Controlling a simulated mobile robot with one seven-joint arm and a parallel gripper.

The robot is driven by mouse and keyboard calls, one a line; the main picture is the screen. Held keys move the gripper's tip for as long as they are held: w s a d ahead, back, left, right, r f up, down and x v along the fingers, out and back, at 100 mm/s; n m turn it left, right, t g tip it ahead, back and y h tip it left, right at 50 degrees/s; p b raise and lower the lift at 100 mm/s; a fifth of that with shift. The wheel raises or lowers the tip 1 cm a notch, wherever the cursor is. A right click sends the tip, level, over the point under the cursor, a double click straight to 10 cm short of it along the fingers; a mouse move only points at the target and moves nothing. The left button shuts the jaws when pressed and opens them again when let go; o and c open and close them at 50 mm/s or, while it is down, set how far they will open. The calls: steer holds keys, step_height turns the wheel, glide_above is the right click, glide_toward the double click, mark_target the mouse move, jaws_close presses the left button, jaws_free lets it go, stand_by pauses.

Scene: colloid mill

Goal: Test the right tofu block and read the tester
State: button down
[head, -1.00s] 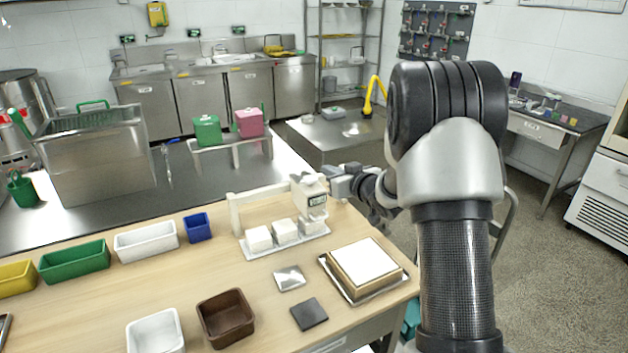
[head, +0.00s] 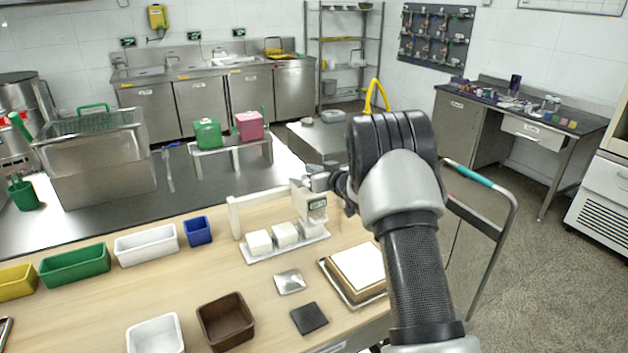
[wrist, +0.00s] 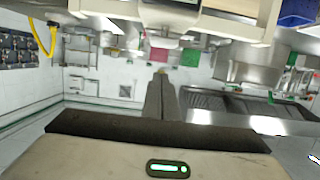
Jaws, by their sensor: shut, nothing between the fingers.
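Three white tofu blocks stand in a row on a metal tray (head: 288,251); the right tofu block (head: 306,229) is beneath the tester head. The tester (head: 316,203) is a white unit with a small dark display on a cream frame (head: 234,216). The display's digits are too small to read. My gripper (head: 300,183) is at the top of the tester head in the head view, partly hidden by it; contact cannot be told. In the wrist view my gripper (wrist: 160,80) is shut and empty, with the tester (wrist: 170,12) at the top edge.
A board with a white slab (head: 358,267), a metal plate (head: 290,281) and a dark plate (head: 309,318) lie in front. A brown bin (head: 226,320) and blue bin (head: 198,231) stand to the left. Bare tabletop lies between.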

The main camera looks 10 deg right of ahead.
steer(key=shift+s+d+f, duration=0.1)
steer(key=shift+s+f, duration=0.05)
steer(key=shift+f, duration=1.6)
step_height(320, 180, down, 2)
steer(key=shift+f+b, duration=0.25)
steer(key=shift+b, duration=0.9)
steer(key=shift+r, duration=0.15)
steer(key=shift+s, duration=0.1)
